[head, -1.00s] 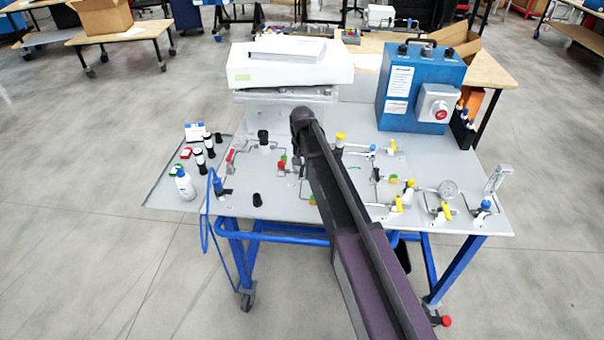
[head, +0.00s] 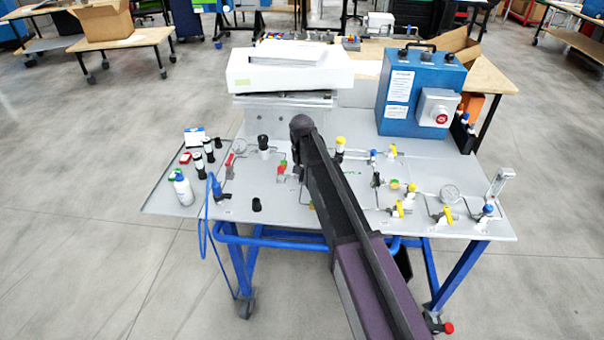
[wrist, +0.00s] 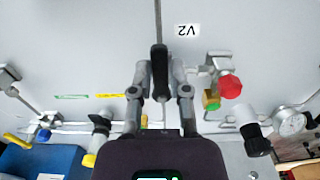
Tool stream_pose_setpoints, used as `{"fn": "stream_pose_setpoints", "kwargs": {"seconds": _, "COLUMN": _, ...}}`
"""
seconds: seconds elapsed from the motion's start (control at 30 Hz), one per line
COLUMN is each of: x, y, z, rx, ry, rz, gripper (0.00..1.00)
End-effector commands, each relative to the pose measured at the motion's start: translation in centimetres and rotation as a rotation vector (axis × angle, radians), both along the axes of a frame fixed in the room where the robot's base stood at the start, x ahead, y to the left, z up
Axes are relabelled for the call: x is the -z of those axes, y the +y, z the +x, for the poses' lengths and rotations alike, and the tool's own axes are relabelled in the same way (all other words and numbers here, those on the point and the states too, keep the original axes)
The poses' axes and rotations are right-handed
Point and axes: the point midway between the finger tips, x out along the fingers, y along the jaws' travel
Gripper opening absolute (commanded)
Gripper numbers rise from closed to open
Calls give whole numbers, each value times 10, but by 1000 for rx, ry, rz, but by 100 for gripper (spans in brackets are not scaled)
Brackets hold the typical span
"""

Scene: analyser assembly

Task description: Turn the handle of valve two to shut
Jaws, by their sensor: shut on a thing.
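The black handle of valve two (wrist: 159,53) stands out from the panel in the middle of the wrist view. It points up and down in the picture, in line with a thin pipe above it. The upside-down label V2 (wrist: 187,31) is just to its upper right. My gripper (wrist: 160,74) has one finger on each side of the handle and is shut on it. The valve's body is mostly hidden behind the gripper. In the head view my own arm covers the gripper and this valve.
In the wrist view a red knob (wrist: 230,86) is close at right, with a gauge (wrist: 291,122) beyond it. A black-capped white fitting (wrist: 254,137) is at lower right. In the head view a blue box (head: 420,92) and white instrument (head: 290,70) stand at the panel's back.

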Motion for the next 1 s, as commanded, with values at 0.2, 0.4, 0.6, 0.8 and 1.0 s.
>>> {"fn": "stream_pose_setpoints", "kwargs": {"seconds": 0.2, "x": 0, "y": 0, "z": 0, "rx": -6, "ry": 0, "rz": 0, "gripper": 0}}
{"fn": "stream_pose_setpoints", "kwargs": {"seconds": 0.4, "x": 0, "y": -3, "z": 0, "rx": -44, "ry": 1, "rz": 0, "gripper": 0}}
{"fn": "stream_pose_setpoints", "kwargs": {"seconds": 0.6, "x": 0, "y": -7, "z": 0, "rx": -140, "ry": 1, "rz": -1, "gripper": 0}}
{"fn": "stream_pose_setpoints", "kwargs": {"seconds": 0.8, "x": 0, "y": -14, "z": 1, "rx": -291, "ry": 1, "rz": -1, "gripper": 0}}
{"fn": "stream_pose_setpoints", "kwargs": {"seconds": 1.0, "x": 0, "y": -21, "z": 4, "rx": -476, "ry": 1, "rz": -2, "gripper": 0}}
